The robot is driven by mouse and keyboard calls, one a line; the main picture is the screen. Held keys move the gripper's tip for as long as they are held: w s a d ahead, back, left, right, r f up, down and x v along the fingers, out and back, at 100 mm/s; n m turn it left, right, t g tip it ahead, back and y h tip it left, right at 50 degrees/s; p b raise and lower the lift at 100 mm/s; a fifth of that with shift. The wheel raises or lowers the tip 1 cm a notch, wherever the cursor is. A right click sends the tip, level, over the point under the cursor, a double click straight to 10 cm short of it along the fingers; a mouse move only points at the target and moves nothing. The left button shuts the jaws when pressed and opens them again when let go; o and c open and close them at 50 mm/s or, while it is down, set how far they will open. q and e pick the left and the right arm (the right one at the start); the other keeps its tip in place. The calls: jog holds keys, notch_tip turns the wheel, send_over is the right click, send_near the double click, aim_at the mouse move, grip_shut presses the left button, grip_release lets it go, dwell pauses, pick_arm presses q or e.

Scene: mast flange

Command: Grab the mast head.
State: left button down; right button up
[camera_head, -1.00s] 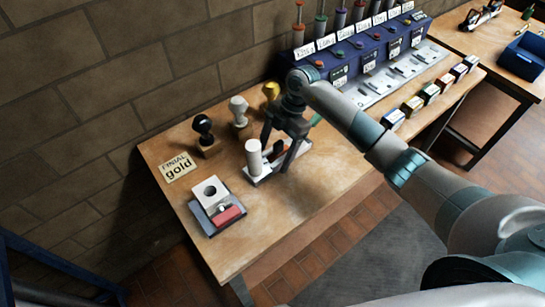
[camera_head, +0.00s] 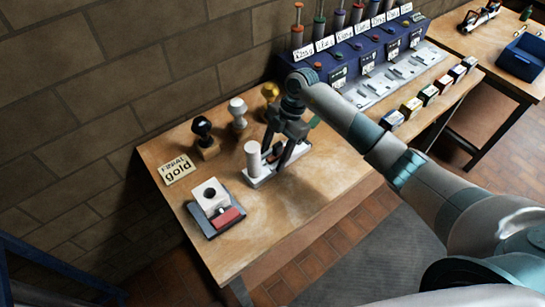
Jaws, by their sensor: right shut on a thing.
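My right gripper (camera_head: 275,157) points down over the white holder tray (camera_head: 293,162) on the wooden table. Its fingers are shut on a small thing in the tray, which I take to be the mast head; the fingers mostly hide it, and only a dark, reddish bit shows. An upright white cylinder (camera_head: 253,158) stands at the tray's left end, beside the fingers. My left gripper is not in view.
Behind stand black (camera_head: 203,133), white (camera_head: 238,113) and gold (camera_head: 270,91) finials near the wall. A "FINIAL gold" card (camera_head: 177,169) lies at left. A grey base with a white holed block (camera_head: 210,196) and red piece (camera_head: 228,217) sits in front. The table's front right is clear.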

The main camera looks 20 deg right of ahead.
jog(key=shift+r, duration=0.15)
jog(key=shift+r+b, duration=0.35)
jog(key=shift+r, duration=0.2)
notch_tip(320, 180, up, 3)
jog(key=shift+r+b, duration=0.1)
jog(key=shift+b, duration=0.7)
jog(key=s+d+r+b, duration=0.3)
jog(key=s+r, duration=0.4)
jog(key=s, duration=0.4)
jog(key=shift+s, duration=0.15)
